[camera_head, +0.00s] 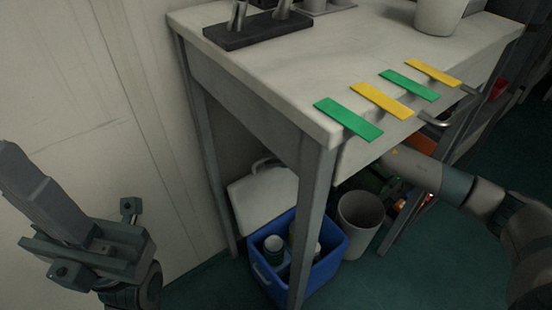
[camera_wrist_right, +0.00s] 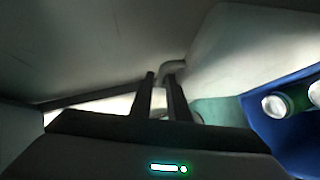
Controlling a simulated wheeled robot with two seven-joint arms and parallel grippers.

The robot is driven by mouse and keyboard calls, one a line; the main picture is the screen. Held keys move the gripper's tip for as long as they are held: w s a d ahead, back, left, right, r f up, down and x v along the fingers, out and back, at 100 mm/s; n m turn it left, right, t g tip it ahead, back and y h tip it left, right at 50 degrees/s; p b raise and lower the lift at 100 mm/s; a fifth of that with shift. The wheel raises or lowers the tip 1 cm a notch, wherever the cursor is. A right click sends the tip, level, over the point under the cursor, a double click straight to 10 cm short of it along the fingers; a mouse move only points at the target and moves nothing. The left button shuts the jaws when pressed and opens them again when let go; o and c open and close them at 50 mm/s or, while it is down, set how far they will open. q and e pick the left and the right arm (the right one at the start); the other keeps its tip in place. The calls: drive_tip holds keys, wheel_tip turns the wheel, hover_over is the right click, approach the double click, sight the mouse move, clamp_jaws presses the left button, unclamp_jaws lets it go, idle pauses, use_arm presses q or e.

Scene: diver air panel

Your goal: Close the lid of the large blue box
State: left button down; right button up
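The large blue box (camera_head: 325,266) stands on the floor under the table, partly hidden by a table leg. Its top is open, and cans show inside. A pale panel with a handle, seemingly its raised lid (camera_head: 262,200), leans up behind it. In the right wrist view the box (camera_wrist_right: 285,140) is at the right edge. My right gripper (camera_wrist_right: 160,80) has a bent grey handle (camera_wrist_right: 175,68) at its fingertips. A narrow gap shows between the fingers; whether they grip the handle is unclear. The table hides this gripper in the head view. My left gripper (camera_head: 85,225) is at the lower left, away from the box.
The table (camera_head: 300,75) overhangs the box, with green and yellow strips along its edge and a metal drawer-style handle (camera_head: 434,121). A grey bin (camera_head: 361,218) stands right beside the box. A wall is at the left. Green floor is clear in front.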

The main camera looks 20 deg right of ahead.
clamp_jaws()
idle(1.4)
